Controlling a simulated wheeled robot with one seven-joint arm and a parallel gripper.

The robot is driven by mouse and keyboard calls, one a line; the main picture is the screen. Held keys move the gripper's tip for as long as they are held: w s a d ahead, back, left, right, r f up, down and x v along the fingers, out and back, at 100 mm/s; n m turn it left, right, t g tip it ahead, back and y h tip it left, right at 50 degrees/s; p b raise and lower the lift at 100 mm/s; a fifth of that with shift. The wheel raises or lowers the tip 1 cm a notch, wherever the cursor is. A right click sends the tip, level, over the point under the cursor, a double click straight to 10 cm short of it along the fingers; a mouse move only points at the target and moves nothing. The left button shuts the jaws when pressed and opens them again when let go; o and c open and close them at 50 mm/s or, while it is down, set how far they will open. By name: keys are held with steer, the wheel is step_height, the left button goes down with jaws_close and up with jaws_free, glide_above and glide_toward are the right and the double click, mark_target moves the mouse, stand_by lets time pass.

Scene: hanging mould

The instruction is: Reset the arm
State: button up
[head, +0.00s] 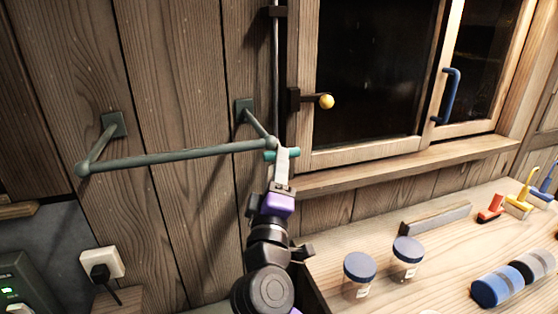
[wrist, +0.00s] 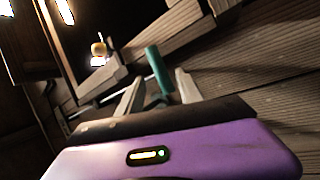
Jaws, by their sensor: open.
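My gripper (head: 286,152) is at the end of my raised arm, in front of the plank wall near the right end of a grey-green wall bar (head: 175,158). In the wrist view my gripper (wrist: 159,84) has its two pale fingers apart. A short teal cylinder (wrist: 156,68) shows between them there, and I cannot tell whether either finger touches it. In the head view this teal piece (head: 269,156) shows on both sides of the finger, which hides its middle.
A thin vertical rod (head: 275,70) runs down the wall above my gripper. A window with a yellow knob (head: 326,101) and a blue handle (head: 451,96) is at right. Blue-lidded jars (head: 359,276), a blue roll (head: 497,287) and brushes (head: 519,204) stand on the wooden bench (head: 440,260).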

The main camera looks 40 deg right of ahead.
steer(key=shift+v, duration=1.1)
